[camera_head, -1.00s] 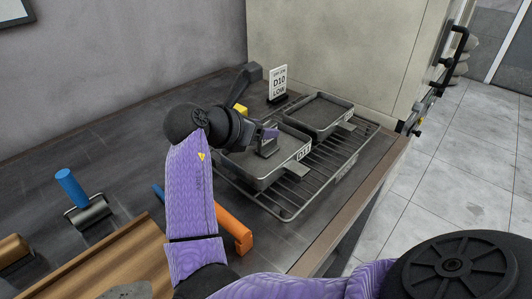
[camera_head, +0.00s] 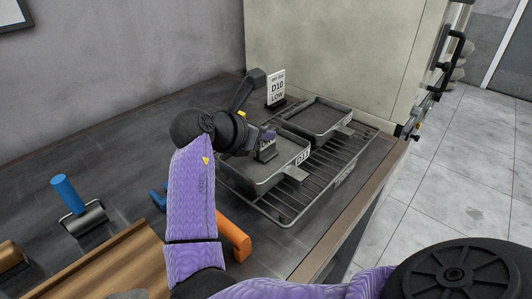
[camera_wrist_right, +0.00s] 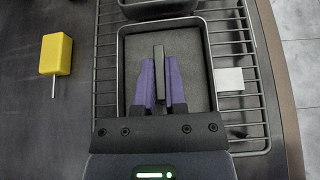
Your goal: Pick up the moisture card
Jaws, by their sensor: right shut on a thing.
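A white card (camera_head: 276,88) reading D10 LOW stands upright in a dark base at the back of the bench. I cannot tell whether it is the moisture card. My right gripper (camera_head: 267,138) is over the near tray. Its purple fingers are shut on a thin dark upright plate (camera_wrist_right: 159,75), also visible below the fingers in the head view (camera_head: 266,151). The plate's face is hard to make out, and I cannot tell whether it touches the tray's contents. My left gripper is not in view.
The near tray (camera_head: 272,187), tagged D11, and a second tray (camera_head: 348,121) sit on a wire rack (camera_head: 318,186). A yellow block with a pin (camera_wrist_right: 56,54) lies left of the rack. A blue-handled roller (camera_head: 68,192) and an orange handle (camera_head: 235,235) lie nearer.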

